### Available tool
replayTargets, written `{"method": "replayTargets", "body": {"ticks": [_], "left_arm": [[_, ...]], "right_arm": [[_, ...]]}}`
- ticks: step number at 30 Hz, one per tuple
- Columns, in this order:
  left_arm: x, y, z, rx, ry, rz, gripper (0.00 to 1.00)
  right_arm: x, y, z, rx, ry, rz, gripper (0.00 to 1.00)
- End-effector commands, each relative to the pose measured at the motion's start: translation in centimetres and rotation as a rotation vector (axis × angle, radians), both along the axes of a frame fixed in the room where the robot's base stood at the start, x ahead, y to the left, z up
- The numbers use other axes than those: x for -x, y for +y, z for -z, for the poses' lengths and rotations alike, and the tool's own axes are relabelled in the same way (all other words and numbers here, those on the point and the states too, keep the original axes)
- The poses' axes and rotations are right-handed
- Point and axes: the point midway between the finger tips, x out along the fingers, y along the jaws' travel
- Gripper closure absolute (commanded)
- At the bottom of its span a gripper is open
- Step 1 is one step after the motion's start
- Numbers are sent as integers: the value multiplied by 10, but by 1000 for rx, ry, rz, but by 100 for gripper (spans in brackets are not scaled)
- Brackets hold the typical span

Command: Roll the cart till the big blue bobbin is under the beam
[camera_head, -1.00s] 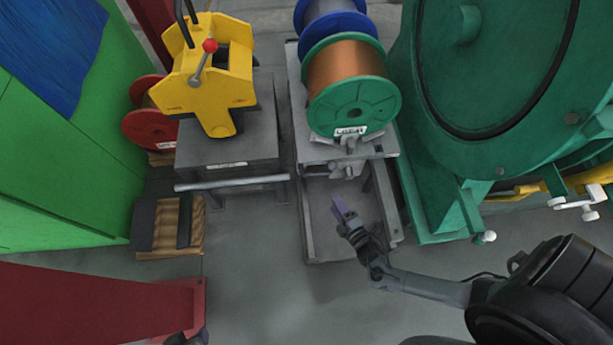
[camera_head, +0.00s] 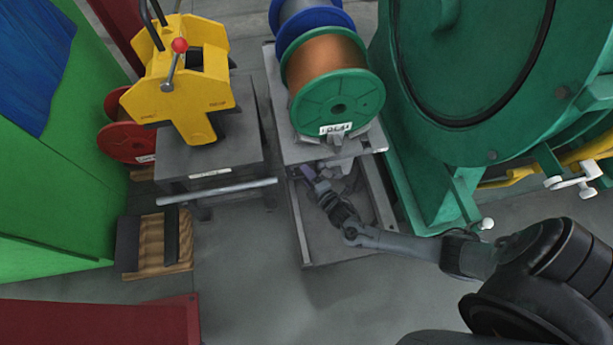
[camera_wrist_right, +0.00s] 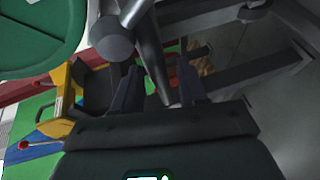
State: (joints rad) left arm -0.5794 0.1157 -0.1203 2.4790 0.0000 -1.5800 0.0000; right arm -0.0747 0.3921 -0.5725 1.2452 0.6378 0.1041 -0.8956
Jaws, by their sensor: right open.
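The grey cart (camera_head: 270,90) stands at the middle of the head view. A bobbin with blue flanges (camera_head: 283,40) sits toward its far end, partly cut off by the top edge. A green-flanged bobbin with copper-coloured winding (camera_head: 325,62) sits in front of it. The cart's grey front handle bar (camera_head: 375,143) is at the near end. My right gripper (camera_head: 309,176) is open just below the near end. In the right wrist view a grey bar (camera_wrist_right: 155,60) passes between the open fingers (camera_wrist_right: 160,90); contact cannot be told. My left gripper is out of view. I cannot identify the beam.
A second grey cart (camera_head: 235,150) with a yellow device (camera_head: 185,85) stands to the left. A large green machine (camera_head: 430,150) stands close on the right. A wooden pallet (camera_head: 180,240) lies at the left, and a red bar (camera_head: 100,320) crosses the lower left.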

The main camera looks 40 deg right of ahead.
Motion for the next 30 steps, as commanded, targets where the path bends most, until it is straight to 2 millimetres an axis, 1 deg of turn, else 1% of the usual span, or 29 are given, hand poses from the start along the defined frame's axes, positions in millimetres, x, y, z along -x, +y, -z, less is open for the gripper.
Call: {"method": "replayTargets", "body": {"ticks": [4,11,12,20,30], "left_arm": [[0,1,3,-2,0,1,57],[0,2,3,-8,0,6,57],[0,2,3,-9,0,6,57],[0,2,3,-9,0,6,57],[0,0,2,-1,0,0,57]], "right_arm": [[-5,-1,1,0,1,0,58],[-6,-1,1,0,1,0,58],[-5,-1,1,0,1,0,59],[-5,-1,1,0,1,0,99],[-4,-1,0,-1,0,1,100]]}}
